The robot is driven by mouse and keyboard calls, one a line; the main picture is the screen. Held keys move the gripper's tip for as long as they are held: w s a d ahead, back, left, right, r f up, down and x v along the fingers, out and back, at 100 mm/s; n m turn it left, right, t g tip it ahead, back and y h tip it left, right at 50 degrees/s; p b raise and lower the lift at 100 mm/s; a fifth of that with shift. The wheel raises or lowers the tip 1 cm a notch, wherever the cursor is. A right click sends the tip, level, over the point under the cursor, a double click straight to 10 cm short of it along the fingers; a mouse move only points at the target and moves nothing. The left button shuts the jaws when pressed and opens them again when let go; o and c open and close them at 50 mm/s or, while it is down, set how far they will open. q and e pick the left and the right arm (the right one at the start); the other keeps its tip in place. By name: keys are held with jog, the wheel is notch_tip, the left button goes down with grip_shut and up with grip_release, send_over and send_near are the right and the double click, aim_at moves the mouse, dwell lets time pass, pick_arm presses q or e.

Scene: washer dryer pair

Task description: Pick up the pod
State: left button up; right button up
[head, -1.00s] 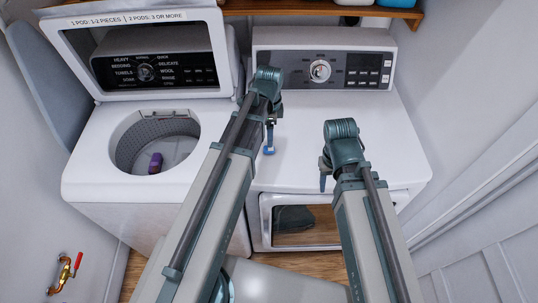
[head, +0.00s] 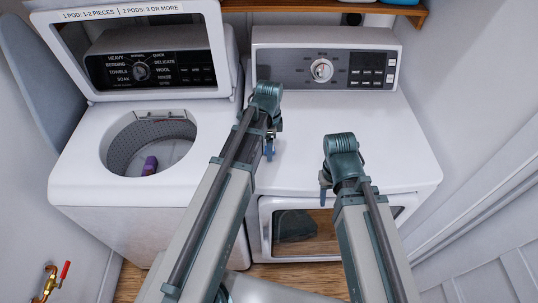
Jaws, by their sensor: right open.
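I cannot pick out a pod for sure. A small purple item (head: 150,165) lies at the bottom of the open washer drum; it is too small to tell what it is. My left gripper (head: 269,150) is above the dryer's white top, right of the washer opening; its fingers show mostly edge-on, and whether they are apart is unclear. My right gripper (head: 323,190) is open above the dryer's front edge, fingers pointing down and partly hidden by its wrist. I see nothing held in it.
The washer (head: 80,170) stands left with its lid (head: 215,50) raised; a label on it reads "1 pod: 1-2 pieces, 2 pods: 3 or more". The dryer (head: 400,150) stands right, its top clear. A wooden shelf (head: 240,6) with cut-off containers is above. Walls are close on both sides.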

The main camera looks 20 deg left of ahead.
pick_arm(q)
grip_shut()
dwell(0.4)
